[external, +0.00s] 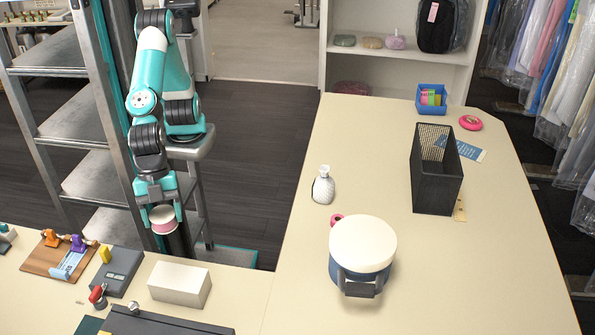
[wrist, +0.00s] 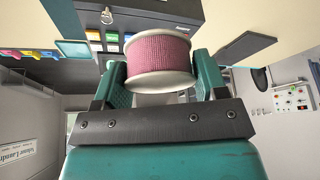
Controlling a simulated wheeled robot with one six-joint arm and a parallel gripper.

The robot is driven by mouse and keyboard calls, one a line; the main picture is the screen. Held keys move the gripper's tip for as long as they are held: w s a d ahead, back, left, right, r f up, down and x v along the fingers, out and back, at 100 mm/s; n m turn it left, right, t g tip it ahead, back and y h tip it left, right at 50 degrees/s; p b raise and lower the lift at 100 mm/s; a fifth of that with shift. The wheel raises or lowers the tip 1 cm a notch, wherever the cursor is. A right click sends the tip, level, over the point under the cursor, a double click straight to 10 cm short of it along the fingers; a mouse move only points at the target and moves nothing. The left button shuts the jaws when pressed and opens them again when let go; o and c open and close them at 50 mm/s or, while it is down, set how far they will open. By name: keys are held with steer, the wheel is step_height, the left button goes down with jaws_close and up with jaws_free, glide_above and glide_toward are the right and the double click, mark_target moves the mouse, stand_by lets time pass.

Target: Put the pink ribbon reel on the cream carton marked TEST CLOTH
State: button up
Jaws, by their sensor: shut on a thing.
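My gripper (external: 161,206) is shut on the pink ribbon reel (external: 164,221), which has pale end discs. In the wrist view the reel (wrist: 158,54) sits between the two teal fingers, its pink winding facing the camera. The external view shows my gripper pointing down with the reel, behind the back edge of the near left counter. A plain cream-white carton (external: 179,284) lies on that counter, in front and slightly right of the reel. No marking on it is legible. The reel and the carton are apart.
Left of the carton stand a dark grey box (external: 118,270) and a wooden board with coloured pieces (external: 57,254). A dark case (external: 160,322) lies in front. A round white-topped container (external: 362,245), a bottle (external: 323,186) and a black mesh basket (external: 436,170) stand on the right counter.

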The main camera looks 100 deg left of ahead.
steer(key=p, duration=0.4)
glide_above(178, 280)
steer(key=a, duration=0.1)
steer(key=f, duration=1.5)
steer(key=shift+s+a+f, duration=0.1)
steer(key=shift+s+f, duration=0.1)
steer(key=shift+s, duration=0.15)
steer(key=shift+f+p, duration=0.55)
steer(key=shift+f, duration=1.75)
steer(key=shift+f, duration=0.15)
steer(key=o, duration=0.9)
steer(key=shift+o, duration=0.2)
steer(key=shift+r, duration=0.4)
steer(key=b+v, duration=0.3)
steer(key=v, duration=0.8)
steer(key=shift+a+r, duration=0.2)
steer(key=shift+a, duration=0.1)
